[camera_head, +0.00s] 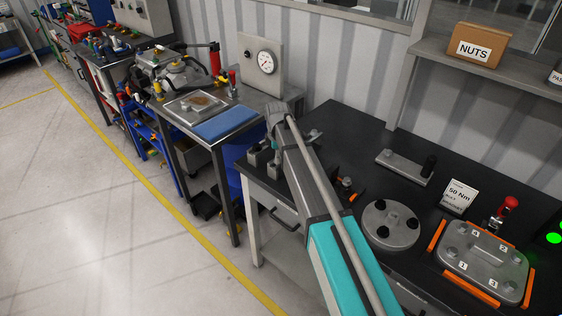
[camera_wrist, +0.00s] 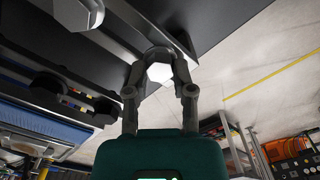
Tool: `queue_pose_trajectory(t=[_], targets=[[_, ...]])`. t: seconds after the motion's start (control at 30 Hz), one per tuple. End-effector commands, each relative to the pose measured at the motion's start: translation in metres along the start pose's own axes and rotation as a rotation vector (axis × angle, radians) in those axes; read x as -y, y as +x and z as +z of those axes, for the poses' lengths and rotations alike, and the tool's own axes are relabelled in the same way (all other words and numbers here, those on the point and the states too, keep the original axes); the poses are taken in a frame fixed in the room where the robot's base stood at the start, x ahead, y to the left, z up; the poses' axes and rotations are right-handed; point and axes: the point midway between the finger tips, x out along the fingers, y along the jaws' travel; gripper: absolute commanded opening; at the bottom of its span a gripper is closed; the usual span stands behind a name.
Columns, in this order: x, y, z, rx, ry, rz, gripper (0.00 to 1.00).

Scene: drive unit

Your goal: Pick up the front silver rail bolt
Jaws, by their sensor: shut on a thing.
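In the wrist view a bright silver hexagonal bolt head (camera_wrist: 159,73) sits between the two fingers of my gripper (camera_wrist: 160,60). The fingers are closed against its sides. Whether its shank is seated or clear of the rail cannot be told. In the head view my arm reaches over the left end of the dark workbench (camera_head: 340,150); my fingers and the held bolt cannot be made out there. Dark blocks with bolts (camera_head: 262,157) show beside the arm at the bench's left edge.
On the bench, right of my arm, are a round flange (camera_head: 390,238), a grey cover plate (camera_head: 483,262) and a torque card (camera_head: 459,196). A blue-matted table (camera_head: 226,122) stands left.

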Motion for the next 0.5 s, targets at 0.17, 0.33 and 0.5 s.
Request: queue_pose_trajectory(t=[0.17,0.33,0.5], targets=[[0.000,-0.001,0.000,0.000,0.000,0.000,0.00],[0.000,-0.004,0.000,0.000,0.000,0.000,0.00],[0.000,-0.013,0.000,0.000,0.000,0.000,0.00]])
